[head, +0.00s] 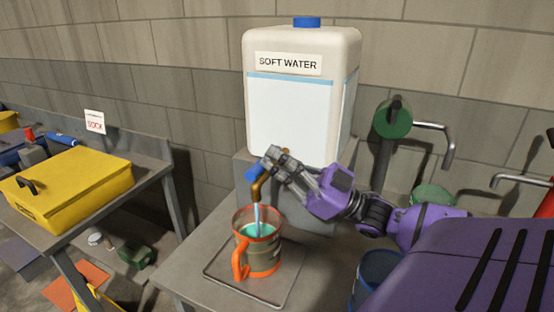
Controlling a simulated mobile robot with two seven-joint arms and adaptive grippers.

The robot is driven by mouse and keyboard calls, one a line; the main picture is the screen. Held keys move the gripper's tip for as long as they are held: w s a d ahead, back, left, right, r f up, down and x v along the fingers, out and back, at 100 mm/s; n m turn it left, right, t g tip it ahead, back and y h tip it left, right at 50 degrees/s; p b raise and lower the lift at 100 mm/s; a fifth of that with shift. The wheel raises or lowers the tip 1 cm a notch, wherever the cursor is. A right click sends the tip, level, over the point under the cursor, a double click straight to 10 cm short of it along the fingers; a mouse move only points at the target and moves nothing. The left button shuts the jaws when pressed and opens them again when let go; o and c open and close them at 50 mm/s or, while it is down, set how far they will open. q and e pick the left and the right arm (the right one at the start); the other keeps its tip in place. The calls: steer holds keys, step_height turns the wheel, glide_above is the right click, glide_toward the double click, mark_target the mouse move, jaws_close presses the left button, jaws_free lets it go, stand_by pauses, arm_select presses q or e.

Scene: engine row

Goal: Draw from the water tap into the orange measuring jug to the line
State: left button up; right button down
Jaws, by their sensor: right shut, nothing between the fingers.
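The orange measuring jug (262,265) stands upright on a wire-edged tray (225,280) on the bench, under the water tap. Its handle points to the lower left. A stream of water (257,217) runs from the brass tap (256,191) into the jug, and teal liquid (262,231) shows inside. I cannot make out the fill line. The tap has a blue handle (251,174) and belongs to the white SOFT WATER container (300,95). My right gripper (270,160) is shut and empty, right at the tap. I cannot tell if it touches the handle. My left gripper is not in view.
A green drum-shaped part with a metal spout (393,119) stands right of the container. A blue bucket (372,275) is at the bench's lower right, beside my purple arm. A yellow case (72,183) sits on the left table. A gap separates the two tables.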

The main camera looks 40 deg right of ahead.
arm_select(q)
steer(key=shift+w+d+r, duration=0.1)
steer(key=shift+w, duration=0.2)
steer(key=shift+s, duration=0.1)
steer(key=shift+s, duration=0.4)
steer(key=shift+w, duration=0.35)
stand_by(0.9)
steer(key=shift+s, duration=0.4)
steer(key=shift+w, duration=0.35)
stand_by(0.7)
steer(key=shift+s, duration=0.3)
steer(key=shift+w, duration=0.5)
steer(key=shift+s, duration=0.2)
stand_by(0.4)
